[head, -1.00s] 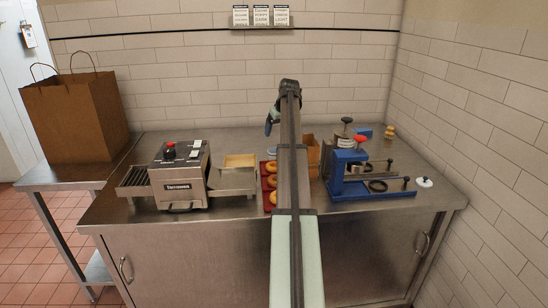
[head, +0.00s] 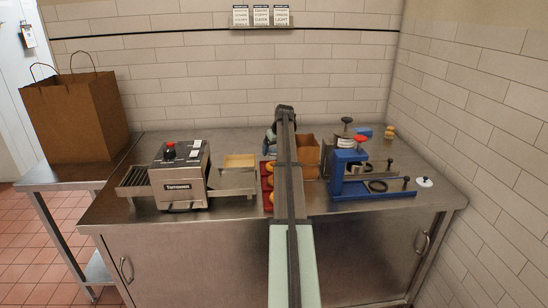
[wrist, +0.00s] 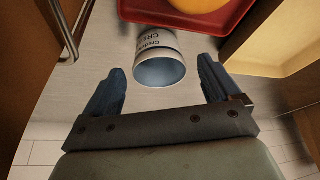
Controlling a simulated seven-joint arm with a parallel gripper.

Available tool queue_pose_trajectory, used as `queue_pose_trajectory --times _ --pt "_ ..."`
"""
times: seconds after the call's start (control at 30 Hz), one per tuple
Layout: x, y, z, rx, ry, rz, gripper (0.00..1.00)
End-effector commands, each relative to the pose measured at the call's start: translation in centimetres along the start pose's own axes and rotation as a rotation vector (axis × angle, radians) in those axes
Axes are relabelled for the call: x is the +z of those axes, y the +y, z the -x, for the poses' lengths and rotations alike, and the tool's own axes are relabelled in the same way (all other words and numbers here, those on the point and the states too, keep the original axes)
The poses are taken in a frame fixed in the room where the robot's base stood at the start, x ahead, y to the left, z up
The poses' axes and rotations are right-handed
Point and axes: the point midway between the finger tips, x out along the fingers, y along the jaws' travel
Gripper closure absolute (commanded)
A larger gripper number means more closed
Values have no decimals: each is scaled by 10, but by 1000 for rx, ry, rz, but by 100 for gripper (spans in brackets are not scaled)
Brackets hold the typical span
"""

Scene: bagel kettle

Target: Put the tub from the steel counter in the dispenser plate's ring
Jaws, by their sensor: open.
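The tub (wrist: 158,45) is white with dark lettering and a pale blue round end facing the wrist camera. In the wrist view it lies between and slightly beyond my two blue fingertips, with a gap on each side. My gripper (head: 268,147) is open around empty space at the back of the steel counter (head: 225,207). In the head view my arm and gripper mostly hide the tub. The blue dispenser plate (head: 350,194) is on the right of the counter, with a dark ring (head: 377,186) on it.
A red tray (wrist: 228,30) with bagels sits close beyond the tub. A brown open box (head: 308,148) stands right of my arm. A toaster (head: 180,178) is to the left, and a blue press (head: 347,165) with a red knob to the right. A paper bag (head: 75,115) is far left.

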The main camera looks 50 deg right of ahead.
Motion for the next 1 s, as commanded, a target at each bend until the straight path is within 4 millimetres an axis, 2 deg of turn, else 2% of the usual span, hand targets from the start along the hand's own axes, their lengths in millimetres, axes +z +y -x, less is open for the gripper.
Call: queue_pose_trajectory --times 0.13,0.4,1.0 --pt "-1 0 -18 0 0 0 10" --pt "-1 0 -20 0 1 0 11" --pt "-1 0 -20 0 1 0 68"
